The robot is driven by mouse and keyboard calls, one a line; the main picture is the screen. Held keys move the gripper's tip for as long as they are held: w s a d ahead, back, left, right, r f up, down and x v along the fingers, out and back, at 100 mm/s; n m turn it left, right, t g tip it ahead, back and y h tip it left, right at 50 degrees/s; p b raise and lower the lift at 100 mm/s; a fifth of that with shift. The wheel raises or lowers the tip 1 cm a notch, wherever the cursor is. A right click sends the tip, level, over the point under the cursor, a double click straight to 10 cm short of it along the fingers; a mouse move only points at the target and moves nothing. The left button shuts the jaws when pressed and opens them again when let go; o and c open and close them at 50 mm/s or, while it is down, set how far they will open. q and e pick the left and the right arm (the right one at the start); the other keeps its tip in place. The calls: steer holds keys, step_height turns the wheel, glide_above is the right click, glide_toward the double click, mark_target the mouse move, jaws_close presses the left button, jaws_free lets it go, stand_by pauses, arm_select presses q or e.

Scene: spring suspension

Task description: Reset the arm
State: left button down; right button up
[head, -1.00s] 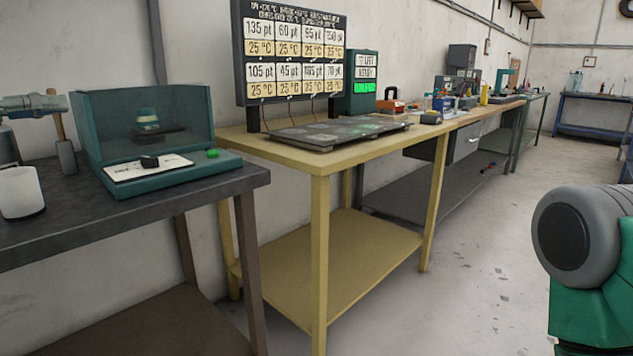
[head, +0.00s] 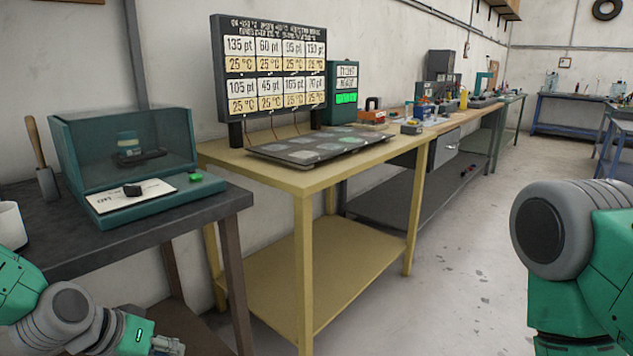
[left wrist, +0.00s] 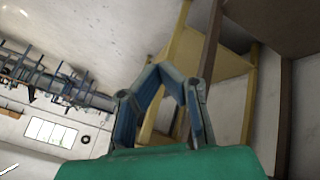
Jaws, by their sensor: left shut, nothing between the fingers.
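My left gripper (head: 168,346) is low at the bottom left of the head view, in front of the dark bench and below its top. In the left wrist view the left gripper (left wrist: 170,72) shows its two blue-grey fingers bent inward, shut with nothing between them. It is apart from the benches. My right arm shows as a grey joint and green link at the right edge of the head view; its gripper is out of frame.
A dark bench (head: 70,240) at left bears a teal clear-sided box (head: 150,205). A yellow table (head: 300,180) bears a dark panel of pads (head: 318,147) and a temperature board (head: 270,70). Floor between the yellow table and my right arm is clear.

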arm_select(q)
steer(key=s+a+f+g+y+p, duration=0.1)
steer(key=s+f, duration=0.3)
steer(key=s, duration=0.5)
steer(key=s+a+f+g+y+p, duration=0.1)
steer(key=s+f+g+y+p, duration=0.1)
steer(key=s+f, duration=0.3)
steer(key=s+a+f+g+y+p, duration=0.1)
steer(key=s+f, duration=0.3)
steer(key=s, duration=0.9)
steer(key=shift+s+f+g+y, duration=0.4)
steer(key=shift+g+y, duration=0.1)
steer(key=shift+y, duration=0.1)
steer(key=shift+w, duration=0.15)
